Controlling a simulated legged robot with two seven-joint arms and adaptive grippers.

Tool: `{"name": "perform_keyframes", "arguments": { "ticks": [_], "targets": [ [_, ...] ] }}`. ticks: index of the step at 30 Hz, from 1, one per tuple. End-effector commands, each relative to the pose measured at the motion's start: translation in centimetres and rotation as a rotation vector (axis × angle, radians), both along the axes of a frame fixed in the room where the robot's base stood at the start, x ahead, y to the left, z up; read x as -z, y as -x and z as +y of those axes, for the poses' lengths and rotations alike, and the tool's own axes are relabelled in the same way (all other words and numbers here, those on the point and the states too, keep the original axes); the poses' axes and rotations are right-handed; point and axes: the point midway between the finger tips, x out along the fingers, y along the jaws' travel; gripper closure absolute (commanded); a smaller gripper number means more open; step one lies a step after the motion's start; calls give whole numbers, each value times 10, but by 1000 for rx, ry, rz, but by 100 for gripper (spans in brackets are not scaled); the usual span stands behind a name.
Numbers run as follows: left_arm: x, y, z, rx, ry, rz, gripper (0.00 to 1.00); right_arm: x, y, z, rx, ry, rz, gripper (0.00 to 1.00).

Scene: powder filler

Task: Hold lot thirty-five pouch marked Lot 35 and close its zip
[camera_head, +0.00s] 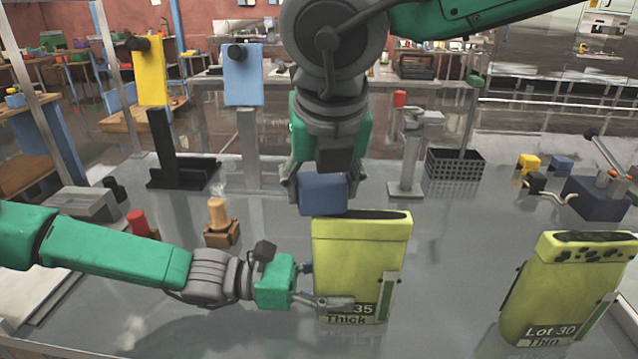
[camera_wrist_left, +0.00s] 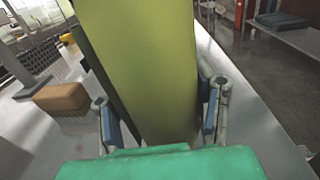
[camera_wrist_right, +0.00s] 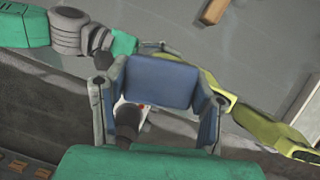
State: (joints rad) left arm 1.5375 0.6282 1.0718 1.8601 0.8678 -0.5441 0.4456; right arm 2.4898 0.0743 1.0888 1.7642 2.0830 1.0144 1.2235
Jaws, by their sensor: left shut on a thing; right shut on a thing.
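The yellow-green Lot 35 pouch (camera_head: 358,250) stands upright on the grey table, with a dark strip along its top edge. Its label reads "35 Thick", partly covered by a finger. My left gripper (camera_head: 328,288) is shut on the pouch's lower left side, and the pouch (camera_wrist_left: 150,65) fills the space between its fingers in the left wrist view. My right gripper (camera_head: 322,197) points down, shut on a blue block (camera_head: 322,190) at the top left corner of the pouch. The block (camera_wrist_right: 160,82) also shows between the fingers in the right wrist view. Whether it touches the pouch is unclear.
A second pouch, Lot 30 Thin (camera_head: 565,285), stands at right with a dark-spotted top. Yellow (camera_head: 151,72) and blue (camera_head: 243,75) panels on posts stand behind. A black basket (camera_head: 455,163) is at the back right. A wooden-based piece (camera_head: 220,225) sits behind my left arm.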

Motion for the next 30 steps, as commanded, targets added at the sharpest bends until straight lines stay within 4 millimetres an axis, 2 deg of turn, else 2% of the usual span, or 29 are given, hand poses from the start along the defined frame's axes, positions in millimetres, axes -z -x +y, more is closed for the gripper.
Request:
{"name": "perform_keyframes", "arguments": {
  "ticks": [30],
  "targets": [
    [0, 0, 0, 0, 0, 0, 65, 9, 0, 1, 0, 0, 0, 79]
  ]
}}
